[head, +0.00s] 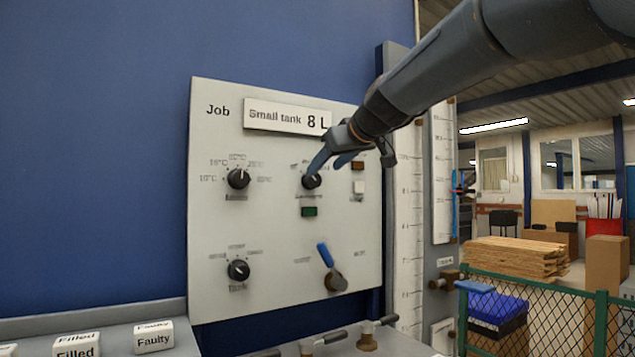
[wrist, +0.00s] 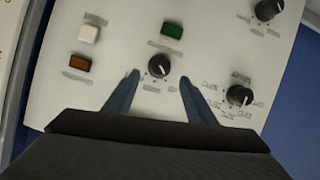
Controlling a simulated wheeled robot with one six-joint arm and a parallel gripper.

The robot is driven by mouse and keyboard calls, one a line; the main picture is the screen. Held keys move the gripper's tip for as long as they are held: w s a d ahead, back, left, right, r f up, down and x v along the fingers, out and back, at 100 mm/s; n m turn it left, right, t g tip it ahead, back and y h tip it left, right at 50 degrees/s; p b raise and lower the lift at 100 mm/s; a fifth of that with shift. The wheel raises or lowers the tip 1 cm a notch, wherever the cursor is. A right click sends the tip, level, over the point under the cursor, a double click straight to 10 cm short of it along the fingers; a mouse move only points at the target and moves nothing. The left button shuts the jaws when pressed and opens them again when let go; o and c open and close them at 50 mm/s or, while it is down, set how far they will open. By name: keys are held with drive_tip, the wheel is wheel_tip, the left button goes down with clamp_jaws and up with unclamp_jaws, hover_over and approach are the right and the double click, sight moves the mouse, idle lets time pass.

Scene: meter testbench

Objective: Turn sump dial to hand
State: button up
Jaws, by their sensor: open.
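A black dial (head: 312,181) with a light pointer mark sits at the upper right of the light grey panel. Its label is too blurred to read, so I cannot confirm it is the sump dial. My gripper (head: 326,163) is open in front of it, partly hiding its scale. In the wrist view the dial (wrist: 159,65) lies between and slightly beyond the two blue fingertips (wrist: 159,78), with a gap on each side. I see no contact with it.
Other dials are at upper left (head: 238,178) and lower left (head: 238,270). A blue-handled lever (head: 326,256) is at lower right. A green button (head: 309,211), an orange button (head: 358,166) and a white button (head: 359,187) are close by. Filled (head: 77,345) and Faulty (head: 153,338) blocks lie below.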

sight(316, 178)
drive_tip(key=shift+p+x, duration=0.8)
drive_tip(key=shift+x, duration=2.75)
drive_tip(key=c, duration=1)
drive_tip(key=shift+d, duration=0.1)
drive_tip(key=shift+c, duration=0.2)
